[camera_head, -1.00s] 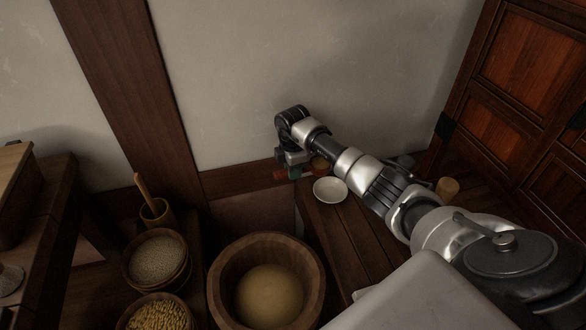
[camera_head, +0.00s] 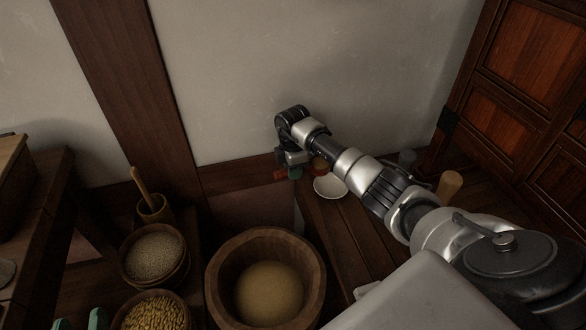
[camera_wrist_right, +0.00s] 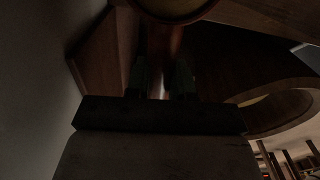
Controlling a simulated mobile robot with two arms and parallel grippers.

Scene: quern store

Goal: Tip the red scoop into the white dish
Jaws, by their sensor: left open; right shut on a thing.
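The white dish (camera_head: 329,187) sits on a dark wooden bench, partly hidden by my right arm in the head view. My right gripper (camera_head: 292,172) is shut on the red scoop (camera_head: 281,175), just left of the dish. In the right wrist view the reddish handle (camera_wrist_right: 160,50) stands between the fingers, and the scoop's round bowl (camera_wrist_right: 173,8) at the top edge shows something yellowish inside. Whether the bowl is over the dish is hard to tell. My left gripper (camera_head: 80,322) shows only its green fingertips at the bottom left, apart and empty.
A large wooden tub (camera_head: 225,280) with pale meal stands before the bench (camera_head: 340,235). Left of it are a bowl of pale grain (camera_head: 153,255), a bowl of yellow grain (camera_head: 155,315) and a pot with a wooden handle (camera_head: 155,212). A wooden cylinder (camera_head: 450,186) stands right of my arm.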

